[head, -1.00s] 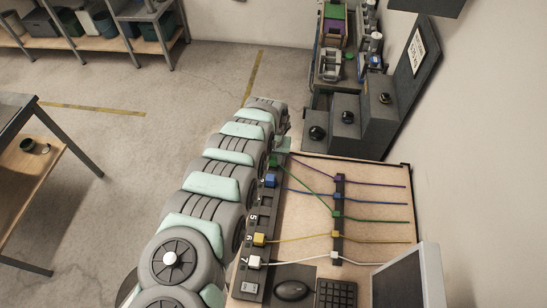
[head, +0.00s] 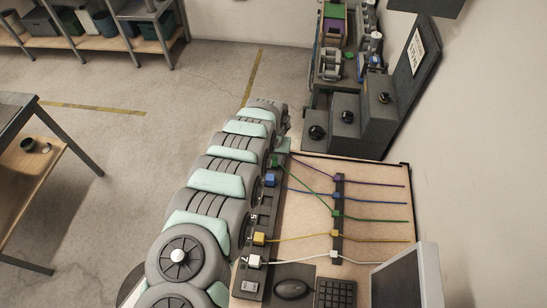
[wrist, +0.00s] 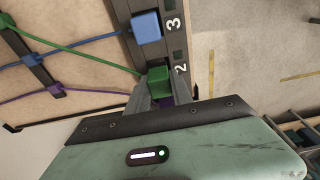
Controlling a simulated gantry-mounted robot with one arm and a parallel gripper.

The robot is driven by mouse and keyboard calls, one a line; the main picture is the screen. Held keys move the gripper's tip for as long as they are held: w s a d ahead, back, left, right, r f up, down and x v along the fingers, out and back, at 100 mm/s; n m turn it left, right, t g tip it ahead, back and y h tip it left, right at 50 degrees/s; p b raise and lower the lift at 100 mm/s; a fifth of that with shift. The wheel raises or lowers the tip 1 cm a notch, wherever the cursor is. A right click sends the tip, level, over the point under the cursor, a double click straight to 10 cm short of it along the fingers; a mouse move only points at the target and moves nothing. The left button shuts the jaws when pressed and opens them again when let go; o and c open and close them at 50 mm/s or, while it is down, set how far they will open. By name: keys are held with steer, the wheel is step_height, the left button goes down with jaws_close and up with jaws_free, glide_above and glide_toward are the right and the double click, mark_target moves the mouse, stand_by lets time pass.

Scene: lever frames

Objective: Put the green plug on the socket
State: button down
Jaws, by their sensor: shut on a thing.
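The green plug (wrist: 158,78) sits between the fingers of my gripper (wrist: 161,88) in the wrist view, and the fingers are shut on it. It is over the dark socket strip (wrist: 122,18), beside the printed number 2. I cannot tell whether it is fully seated or just above the strip. In the head view the green plug (head: 274,161) shows small at the far end of the strip, with its green cable running right. My gripper is mostly hidden by my arm there.
A blue plug (wrist: 147,27) sits beside the number 3. A purple plug (wrist: 138,92) is partly hidden by a finger. Yellow (head: 259,238) and white (head: 254,261) plugs sit nearer on the strip. Cables cross a rack bar (head: 338,190). Dark stepped boxes (head: 345,130) stand beyond the table.

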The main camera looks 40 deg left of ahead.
steer(key=shift+f+b, duration=0.35)
steer(key=shift+f, duration=0.55)
stand_by(0.4)
steer(key=c, duration=0.7)
jaws_free()
steer(key=shift+o, duration=0.2)
steer(key=shift+r, duration=0.1)
step_height(320, 180, up, 7)
steer(key=p, duration=0.5)
